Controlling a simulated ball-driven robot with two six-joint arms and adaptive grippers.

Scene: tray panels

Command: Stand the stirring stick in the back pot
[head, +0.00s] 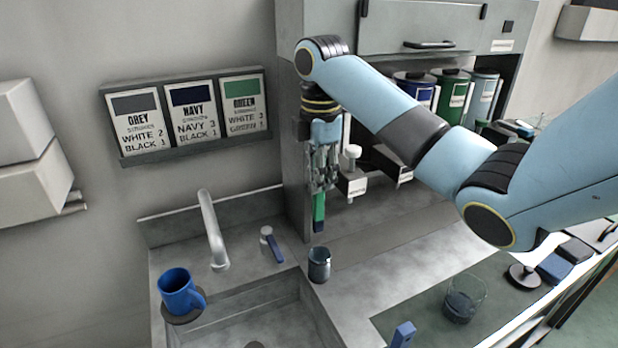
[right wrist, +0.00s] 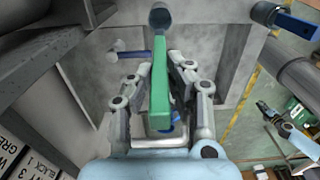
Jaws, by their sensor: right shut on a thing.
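The stirring stick (head: 319,210) is green with a dark lower end and hangs upright from my right gripper (head: 323,172). My right gripper is shut on its upper part; in the right wrist view, the green stick (right wrist: 159,85) lies between the fingers (right wrist: 161,72). A small dark grey pot (head: 319,265) stands on the counter beside the sink, below the stick; its top also shows in the right wrist view (right wrist: 160,17). The stick's lower end is above the pot and apart from it. My left gripper is out of view.
A blue mug (head: 177,291) stands at the sink's left, near the faucet (head: 212,230) and a blue-handled lever (head: 272,244). A clear glass (head: 464,299) and a blue block (head: 403,334) are at the front right. Recipe cards (head: 191,110) hang on the wall.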

